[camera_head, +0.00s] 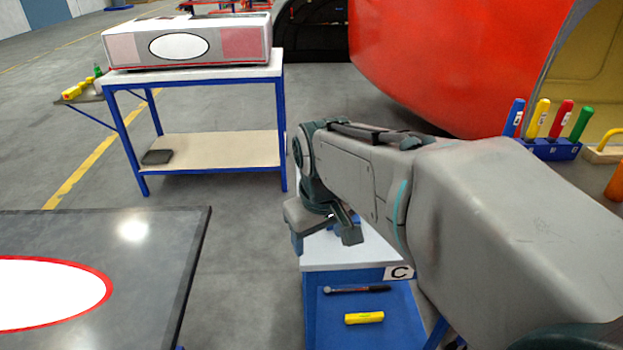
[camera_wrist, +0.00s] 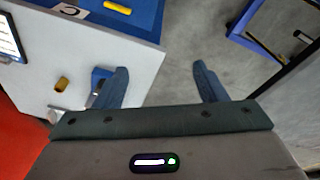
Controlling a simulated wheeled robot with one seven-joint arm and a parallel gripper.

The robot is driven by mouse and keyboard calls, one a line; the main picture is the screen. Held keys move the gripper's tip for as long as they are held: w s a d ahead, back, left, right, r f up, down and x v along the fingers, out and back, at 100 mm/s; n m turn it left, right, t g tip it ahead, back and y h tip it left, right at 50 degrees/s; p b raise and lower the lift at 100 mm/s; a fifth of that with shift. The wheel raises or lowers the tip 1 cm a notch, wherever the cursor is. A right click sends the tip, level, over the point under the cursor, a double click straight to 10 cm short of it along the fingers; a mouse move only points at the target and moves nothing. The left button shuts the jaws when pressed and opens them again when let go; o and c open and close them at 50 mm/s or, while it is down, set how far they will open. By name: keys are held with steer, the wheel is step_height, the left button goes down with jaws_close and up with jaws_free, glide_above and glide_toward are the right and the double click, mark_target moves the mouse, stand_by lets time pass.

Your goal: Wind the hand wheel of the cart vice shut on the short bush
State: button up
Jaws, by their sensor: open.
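The cart (camera_head: 365,252) has a white top and a blue body marked C. Its white top also shows in the wrist view (camera_wrist: 35,82). A small blue block, likely the vice (camera_wrist: 99,76), stands on it, partly hidden behind my left finger. A small brass-coloured cylinder (camera_wrist: 62,84), perhaps the short bush, is on the white top left of the block. The hand wheel cannot be made out. My gripper (camera_wrist: 160,70) is open and empty, its right finger beyond the cart's edge. In the head view my gripper (camera_head: 323,232) hangs over the cart's far end, and my arm covers much of it.
A torque wrench (camera_head: 357,289) and a yellow object (camera_head: 364,318) lie on the cart's lower blue surface. A dark table (camera_head: 170,240) is at left. A large red nosecone (camera_head: 440,60) is behind.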

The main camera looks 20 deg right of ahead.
steer(key=w+d+n+g+b, duration=0.15)
steer(key=w+d+n, duration=0.25)
steer(key=w+d, duration=0.45)
steer(key=w+d+n+g+b, duration=0.1)
steer(key=w+d+n+b, duration=0.15)
steer(key=w+d, duration=0.6)
steer(key=shift+n, duration=0.45)
steer(key=a+f, duration=0.1)
steer(key=f, duration=0.3)
steer(key=w+a+f, duration=0.1)
steer(key=f, duration=0.4)
steer(key=w+f+b, duration=0.1)
steer(key=f, duration=0.3)
steer(key=shift+a+f, duration=0.25)
steer(key=shift+a, duration=0.15)
steer(key=c, duration=1)
